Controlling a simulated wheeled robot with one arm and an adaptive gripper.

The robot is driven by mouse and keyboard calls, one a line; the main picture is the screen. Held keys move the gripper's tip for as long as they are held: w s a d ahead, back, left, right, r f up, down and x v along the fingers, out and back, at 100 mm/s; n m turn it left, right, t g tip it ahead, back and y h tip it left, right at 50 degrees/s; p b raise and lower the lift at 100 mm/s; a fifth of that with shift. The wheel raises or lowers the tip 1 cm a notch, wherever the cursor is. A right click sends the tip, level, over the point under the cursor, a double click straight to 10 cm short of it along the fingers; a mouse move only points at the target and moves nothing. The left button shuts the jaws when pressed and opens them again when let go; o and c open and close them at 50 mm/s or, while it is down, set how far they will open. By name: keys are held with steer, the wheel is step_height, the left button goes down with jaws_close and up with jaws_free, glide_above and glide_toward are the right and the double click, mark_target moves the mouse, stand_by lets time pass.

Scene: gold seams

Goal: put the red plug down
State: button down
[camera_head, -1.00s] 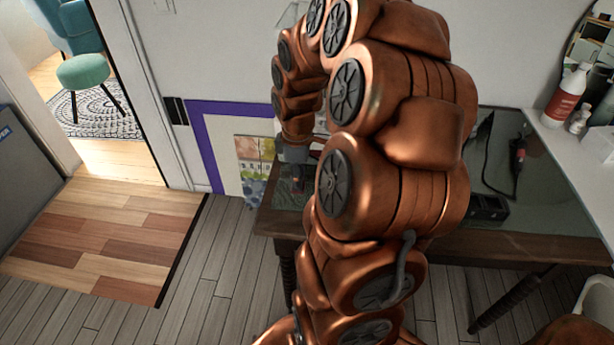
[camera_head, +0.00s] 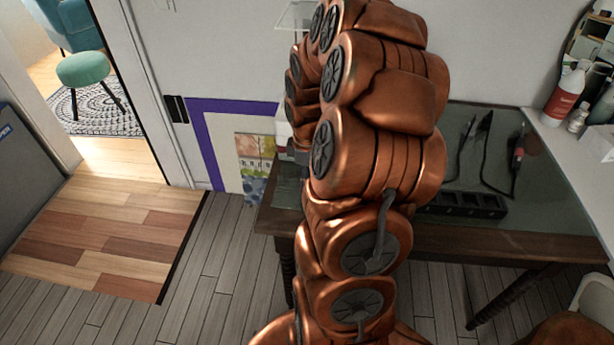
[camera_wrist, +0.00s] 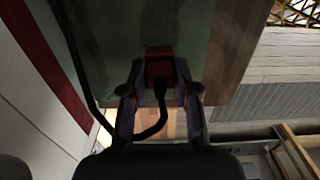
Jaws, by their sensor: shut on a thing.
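In the wrist view the red plug (camera_wrist: 159,66) sits between the two fingers of my gripper (camera_wrist: 160,84), which is shut on it. A black cord (camera_wrist: 158,105) runs from the plug and loops toward the left. The table's dark glass top (camera_wrist: 125,35) lies beyond the plug; I cannot tell whether the plug touches it. In the head view my copper arm hides the plug and most of my gripper. The same table (camera_head: 440,228) stands below and behind the arm.
A black socket strip (camera_head: 463,204) lies on the table, right of my arm. Behind it are dark cords and a red-and-black item (camera_head: 518,158). A white shelf (camera_head: 570,155) with bottles borders the right side. The floor at left is clear.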

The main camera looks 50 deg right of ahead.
steer(key=shift+f+b, duration=0.4)
steer(key=shift+f, duration=0.25)
steer(key=c, duration=0.9)
jaws_free()
steer(key=shift+o, duration=0.2)
step_height(320, 180, up, 13)
steer(key=s+a+r+m, duration=0.1)
steer(key=s+a, duration=0.1)
steer(key=a, duration=0.7)
steer(key=s+a+m, duration=0.1)
steer(key=s+a, duration=0.2)
steer(key=a, duration=0.6)
steer(key=s+a+f+m+g, duration=0.1)
steer(key=s+a+f+m, duration=0.1)
steer(key=s+a+m, duration=0.3)
steer(key=s+a, duration=0.4)
steer(key=s, duration=0.3)
steer(key=shift+s+a+f+g, duration=0.2)
steer(key=shift+a+f+g, duration=0.1)
steer(key=shift+g, duration=0.1)
